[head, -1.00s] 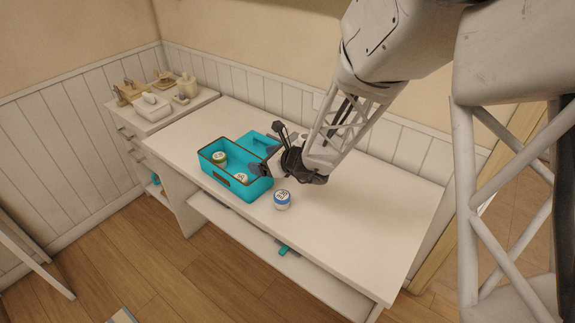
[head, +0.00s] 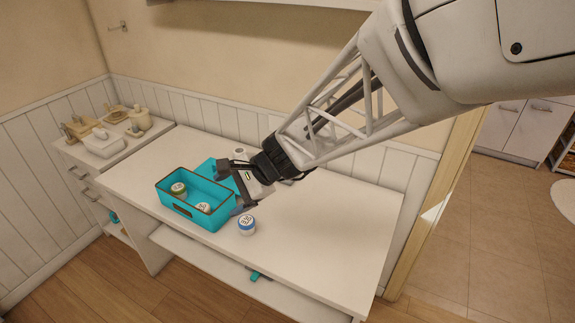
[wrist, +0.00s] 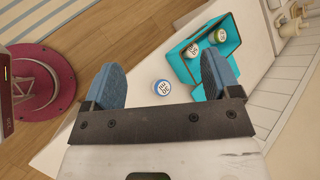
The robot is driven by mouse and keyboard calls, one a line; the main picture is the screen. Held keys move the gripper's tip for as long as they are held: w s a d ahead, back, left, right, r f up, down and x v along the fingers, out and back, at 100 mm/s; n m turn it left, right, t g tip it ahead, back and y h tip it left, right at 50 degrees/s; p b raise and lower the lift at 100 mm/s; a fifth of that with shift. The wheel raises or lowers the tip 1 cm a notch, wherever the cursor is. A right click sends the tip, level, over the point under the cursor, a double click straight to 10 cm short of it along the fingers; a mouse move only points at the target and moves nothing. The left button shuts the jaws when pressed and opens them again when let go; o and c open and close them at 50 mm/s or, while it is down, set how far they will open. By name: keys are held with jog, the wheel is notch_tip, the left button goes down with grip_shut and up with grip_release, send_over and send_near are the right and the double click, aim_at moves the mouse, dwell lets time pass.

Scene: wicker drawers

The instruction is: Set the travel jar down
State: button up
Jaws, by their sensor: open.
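A small round jar with a blue band and a white, marked lid (head: 247,225) stands upright on the white desk, just right of a teal box (head: 172,203). The jar also shows in the wrist view (wrist: 161,88), between my fingers in the picture but beyond them. My gripper (head: 231,187) is open and empty above the desk, over the box's right side, apart from the blue-banded jar. Inside the box are an olive-banded jar (head: 178,189) and another white-lidded jar (head: 203,208), partly hidden by the wall. Which jar is the travel jar cannot be told.
A teal panel lies behind the box, partly hidden by my gripper. A white cylinder (head: 240,152) stands at the back of the desk (head: 310,240). The desk's right side is clear. A side cabinet at left holds bottles and a white container (head: 104,143).

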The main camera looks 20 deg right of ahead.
jog(key=s+d+r+n+h, duration=0.3)
jog(key=s+d+n, duration=0.3)
jog(key=s, duration=0.3)
jog(key=s+d+r+n+h, duration=0.4)
jog(key=s+d+n+h, duration=0.2)
jog(key=s+d, duration=0.2)
jog(key=shift+s+d+h, duration=0.2)
jog(key=shift+s+h, duration=0.1)
jog(key=shift+s, duration=0.45)
